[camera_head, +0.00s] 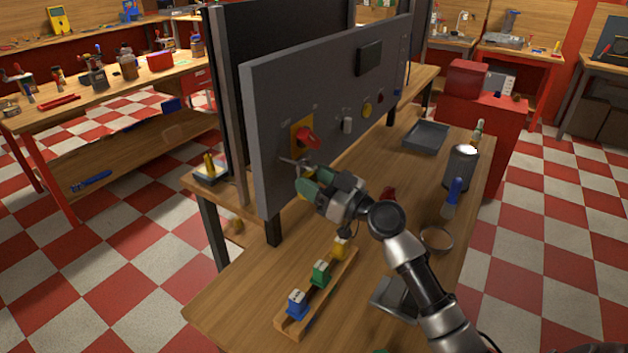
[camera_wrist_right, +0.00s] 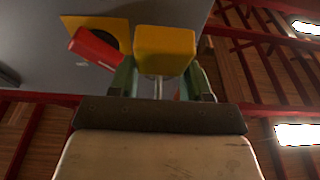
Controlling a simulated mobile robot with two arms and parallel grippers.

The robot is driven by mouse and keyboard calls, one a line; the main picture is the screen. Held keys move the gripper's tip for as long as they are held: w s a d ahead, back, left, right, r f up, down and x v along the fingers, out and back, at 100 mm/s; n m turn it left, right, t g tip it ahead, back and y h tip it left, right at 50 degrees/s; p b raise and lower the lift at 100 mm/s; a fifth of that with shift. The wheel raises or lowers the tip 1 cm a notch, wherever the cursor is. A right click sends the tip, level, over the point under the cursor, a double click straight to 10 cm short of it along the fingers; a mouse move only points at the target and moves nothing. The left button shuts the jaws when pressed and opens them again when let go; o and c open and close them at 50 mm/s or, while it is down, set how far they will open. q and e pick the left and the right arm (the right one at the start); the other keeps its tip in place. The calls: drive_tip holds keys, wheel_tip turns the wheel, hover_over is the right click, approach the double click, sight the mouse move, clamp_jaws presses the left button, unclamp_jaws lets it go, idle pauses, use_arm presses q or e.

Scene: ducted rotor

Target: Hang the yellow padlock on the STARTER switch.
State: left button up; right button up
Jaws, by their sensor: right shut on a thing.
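My right gripper (camera_head: 308,186) is shut on the yellow padlock (camera_wrist_right: 165,50), which sits between the green fingers in the right wrist view. In the head view the fingers mostly hide it. The gripper is in front of the grey panel (camera_head: 275,95), just below a red rotary switch (camera_head: 306,138) on a yellow plate. The red handle (camera_wrist_right: 95,48) shows left of the padlock in the wrist view. I cannot read the label or tell whether the padlock touches the switch. My left gripper is not in view.
A wooden rack (camera_head: 325,292) on the bench holds a blue padlock (camera_head: 297,304), a green padlock (camera_head: 320,273) and a yellow item (camera_head: 340,247). A grey tray (camera_head: 427,137), a dark canister (camera_head: 460,167) and a ring (camera_head: 436,240) lie to the right. The front left bench is clear.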

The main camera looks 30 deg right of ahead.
drive_tip(key=o, duration=1.1)
drive_tip(key=shift+s+f, duration=0.1)
